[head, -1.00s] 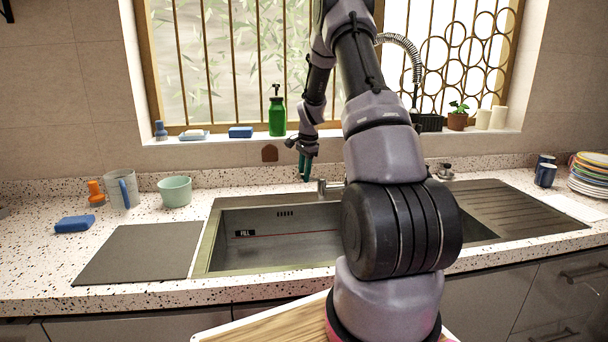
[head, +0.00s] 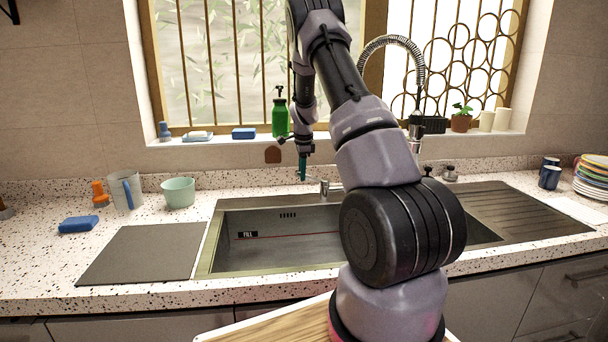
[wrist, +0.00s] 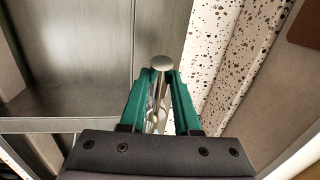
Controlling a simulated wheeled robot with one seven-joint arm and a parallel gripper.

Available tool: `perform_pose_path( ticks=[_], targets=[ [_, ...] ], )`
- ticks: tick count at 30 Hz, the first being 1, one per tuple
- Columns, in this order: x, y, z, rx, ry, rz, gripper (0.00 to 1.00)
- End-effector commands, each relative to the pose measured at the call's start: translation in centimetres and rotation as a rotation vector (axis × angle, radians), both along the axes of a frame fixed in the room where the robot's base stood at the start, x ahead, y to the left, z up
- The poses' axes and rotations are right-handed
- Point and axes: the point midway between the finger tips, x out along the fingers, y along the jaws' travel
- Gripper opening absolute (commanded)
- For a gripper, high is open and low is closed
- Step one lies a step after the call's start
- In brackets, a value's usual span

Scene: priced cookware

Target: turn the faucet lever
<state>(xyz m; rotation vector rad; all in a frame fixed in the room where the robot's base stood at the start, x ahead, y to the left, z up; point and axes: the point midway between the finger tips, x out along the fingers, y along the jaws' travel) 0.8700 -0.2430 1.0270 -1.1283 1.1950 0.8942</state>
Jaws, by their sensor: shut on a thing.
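My gripper (head: 302,178) points down at the back edge of the sink, just left of a short metal faucet part (head: 325,188) in the head view. In the wrist view my gripper's green fingers (wrist: 162,78) are closed around a slim shiny metal piece with a rounded cap, which I take as the faucet lever (wrist: 162,62). The head view does not clearly show this contact. The tall faucet's spring hose (head: 395,42) arches behind my arm, and its base is partly hidden by the arm.
The sink basin (head: 270,255) lies in front of my gripper. A green soap bottle (head: 280,118) stands on the sill behind it. A mint bowl (head: 178,192), a mug (head: 125,190) and a blue sponge (head: 78,224) are at the left. Stacked plates (head: 590,178) stand at the right.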

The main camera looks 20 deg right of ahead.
Motion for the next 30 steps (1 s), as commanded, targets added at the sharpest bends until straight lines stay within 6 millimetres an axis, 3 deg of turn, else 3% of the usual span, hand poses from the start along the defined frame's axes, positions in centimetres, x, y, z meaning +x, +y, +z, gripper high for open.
perform_pose_path(
  ticks=[9,23,24,26,30],
  targets=[
    [1.11,-0.2,0.06,-0.001,-0.002,-0.114,0.0],
    [1.28,-0.28,0.09,-0.001,-0.003,-0.132,0.0],
    [1.29,-0.28,0.09,-0.001,-0.003,-0.132,0.38],
    [1.28,-0.28,0.09,-0.001,-0.003,-0.131,0.61],
    [1.23,-0.27,0.05,-0.001,-0.002,-0.131,0.61]
  ],
)
